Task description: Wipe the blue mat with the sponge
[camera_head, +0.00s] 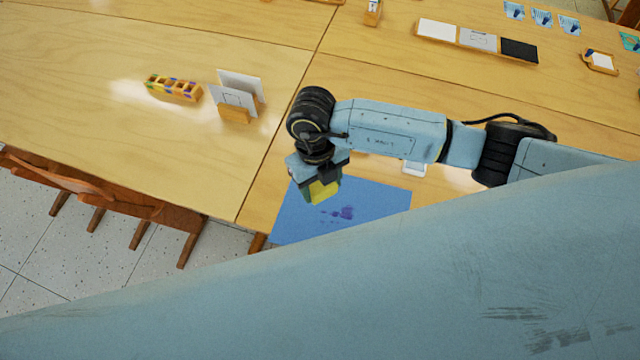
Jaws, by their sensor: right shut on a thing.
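The blue mat (378,200) lies on the wooden table near its front edge. A dark purple stain (338,215) shows on the mat. My right gripper (318,182) points down over the mat's far left part. It is shut on a yellow-green sponge (325,191), held just up and left of the stain. I cannot tell whether the sponge touches the mat. My large blue-grey arm part in the foreground hides the lower right of the view and may cover part of the mat. My left gripper is not in view.
A white object (414,168) lies behind the mat, partly hidden by my right arm. A card holder (237,98) and a colourful block organizer (173,88) stand on the left table. A tray of cards (478,41) lies farther back. A wooden chair (110,195) is at left.

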